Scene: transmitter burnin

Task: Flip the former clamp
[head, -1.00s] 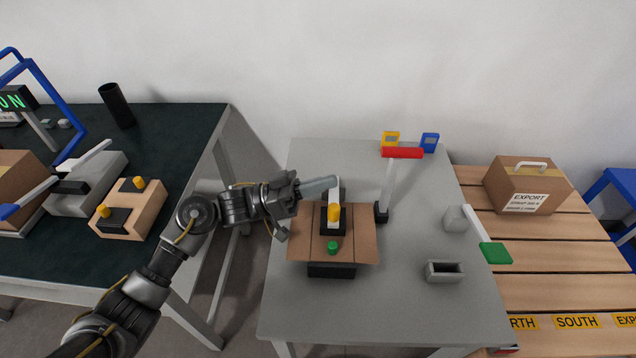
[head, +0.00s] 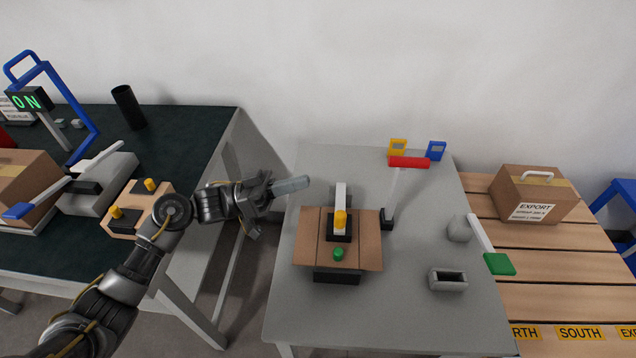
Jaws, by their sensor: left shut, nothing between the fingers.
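An open cardboard blank (head: 311,250) sits on a black former (head: 337,275) on the grey table. A white bar with a yellow end (head: 340,219) stands over a black block in the middle of the cardboard, and a green knob (head: 338,253) is in front of it. Behind right, a white lever with a red handle (head: 409,162) rises from a black base (head: 387,220). I cannot tell for certain which of these is the former clamp. My left gripper (head: 292,185) is shut and empty, to the left of the white bar and apart from it. My right gripper is out of view.
A lever with a green handle (head: 499,264) stands at the table's right, near a small grey open tray (head: 448,280). An export carton (head: 530,195) is on the pallet. The dark bench (head: 200,130) at left holds a clamp unit (head: 105,182) and a two-knob wooden box (head: 141,203).

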